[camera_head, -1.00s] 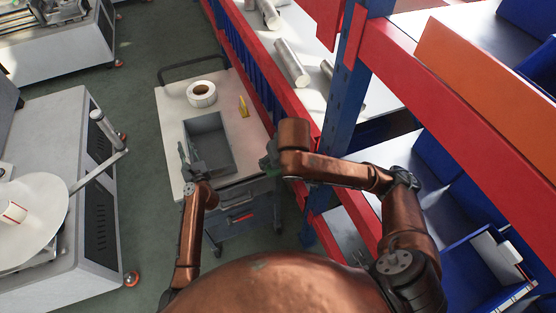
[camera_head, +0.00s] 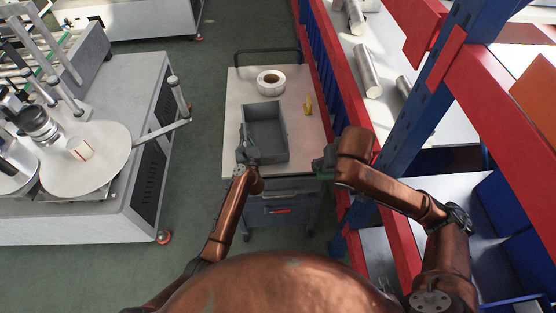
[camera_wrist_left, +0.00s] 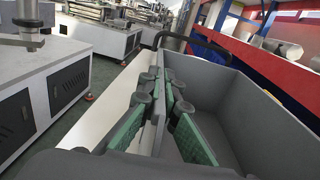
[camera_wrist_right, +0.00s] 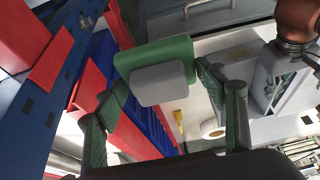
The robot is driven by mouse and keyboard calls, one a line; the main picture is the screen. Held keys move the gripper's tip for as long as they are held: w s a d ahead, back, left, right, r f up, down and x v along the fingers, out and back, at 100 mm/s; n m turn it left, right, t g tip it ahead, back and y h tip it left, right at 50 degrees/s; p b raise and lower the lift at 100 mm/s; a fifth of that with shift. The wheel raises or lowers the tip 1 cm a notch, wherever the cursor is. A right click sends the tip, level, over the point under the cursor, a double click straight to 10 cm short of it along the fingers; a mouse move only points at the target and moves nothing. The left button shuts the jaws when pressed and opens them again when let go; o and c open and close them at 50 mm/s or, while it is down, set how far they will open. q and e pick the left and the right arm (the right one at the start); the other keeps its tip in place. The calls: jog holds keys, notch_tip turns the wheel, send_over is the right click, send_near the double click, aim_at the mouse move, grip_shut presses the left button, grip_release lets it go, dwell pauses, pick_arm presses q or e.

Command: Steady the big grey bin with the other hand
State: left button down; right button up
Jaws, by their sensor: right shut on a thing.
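The big grey bin (camera_head: 281,133), an open empty box, sits on the cart's pale top in the head view. My left gripper (camera_head: 243,146) is at its left wall. In the left wrist view the bin (camera_wrist_left: 245,105) fills the right side, and the fingers (camera_wrist_left: 160,120) straddle its wall, one inside and one outside, with narrow gaps showing. I cannot tell if either finger touches it. My right gripper (camera_wrist_right: 165,100) is shut on a green and grey block (camera_wrist_right: 160,72), held right of the bin near the cart's front right corner.
The cart top (camera_head: 240,90) also carries a white label roll (camera_head: 271,82) and a small yellow object (camera_head: 308,106). A red and blue rack (camera_head: 395,120) stands close on the right. A labelling machine (camera_head: 100,150) stands left, with clear floor (camera_head: 195,110) between.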

pick_arm(q)
jog(key=c, duration=2.1)
grip_release()
jog(key=shift+s, duration=0.15)
jog(key=s, duration=0.7)
jog(key=s+d, duration=0.1)
jog(key=s, duration=0.3)
jog(key=shift+s, duration=0.35)
